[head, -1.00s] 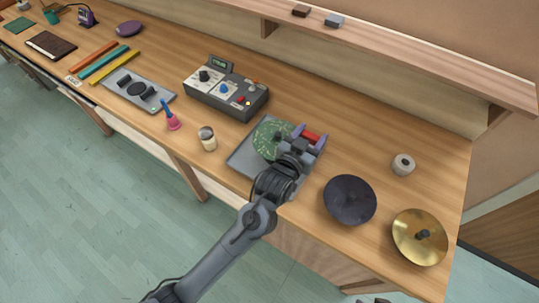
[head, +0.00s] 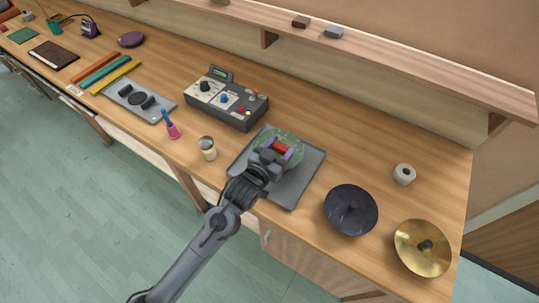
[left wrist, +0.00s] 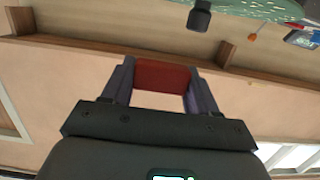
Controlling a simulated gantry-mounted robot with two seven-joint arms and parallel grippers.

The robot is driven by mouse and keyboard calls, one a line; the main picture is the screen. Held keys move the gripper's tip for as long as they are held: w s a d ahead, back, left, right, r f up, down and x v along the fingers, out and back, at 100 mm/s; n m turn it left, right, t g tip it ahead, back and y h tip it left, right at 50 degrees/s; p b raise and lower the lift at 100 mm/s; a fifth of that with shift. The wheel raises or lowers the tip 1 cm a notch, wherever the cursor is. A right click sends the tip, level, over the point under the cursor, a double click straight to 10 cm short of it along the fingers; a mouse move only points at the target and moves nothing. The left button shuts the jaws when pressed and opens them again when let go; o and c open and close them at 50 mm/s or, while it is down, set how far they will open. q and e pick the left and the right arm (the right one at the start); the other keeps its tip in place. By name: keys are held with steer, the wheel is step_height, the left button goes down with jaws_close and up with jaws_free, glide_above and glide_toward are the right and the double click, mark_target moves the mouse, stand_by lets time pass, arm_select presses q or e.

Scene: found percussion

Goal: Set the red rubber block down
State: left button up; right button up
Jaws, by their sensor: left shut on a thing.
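My left gripper (head: 281,150) is shut on the red rubber block (head: 280,146). The block shows between its purple-grey fingers. In the head view they overlap the green speckled disc (head: 291,137), which sits on a flat grey tray (head: 307,170) and is partly hidden by the gripper. In the left wrist view the red block (left wrist: 160,75) spans the gap between both fingers. Part of the green disc (left wrist: 245,8) shows at that view's top edge. I cannot tell whether the block touches the disc. My right gripper is out of view.
A dark bowl-shaped cymbal (head: 350,209) and a brass cymbal (head: 422,247) stand to the right, with a white roll (head: 403,174) behind. A control box (head: 226,99) and a small jar (head: 207,147) are left of the tray. Bare tabletop lies behind the tray.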

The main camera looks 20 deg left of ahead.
arm_select(q)
steer(key=a+f, duration=0.2)
steer(key=a, duration=0.1)
steer(key=shift+a, duration=0.25)
steer(key=shift+f+p, duration=0.3)
steer(key=shift+f, duration=1.55)
steer(key=shift+f, duration=0.2)
steer(key=o, duration=1)
steer(key=shift+f+b, duration=0.15)
steer(key=shift+b, duration=0.5)
steer(key=s+a+f+g, duration=0.1)
steer(key=s+g, duration=0.1)
steer(key=s, duration=0.5)
steer(key=s+a+f+g+y, duration=0.1)
steer(key=s+f+g, duration=0.1)
steer(key=s, duration=0.5)
steer(key=s+a+f+g, duration=0.1)
steer(key=s+g, duration=0.1)
steer(key=s, duration=0.5)
steer(key=shift+s+f+g+y+p, duration=0.1)
steer(key=shift+f+g+y+p, duration=0.2)
steer(key=shift+g+y, duration=0.1)
steer(key=shift+o, duration=0.2)
steer(key=s+a+f+g+y, duration=0.1)
steer(key=s+g, duration=0.4)
steer(key=s, duration=0.6)
steer(key=shift+s+a+g, duration=0.15)
steer(key=shift+s+g, duration=0.15)
steer(key=shift+s, duration=0.1)
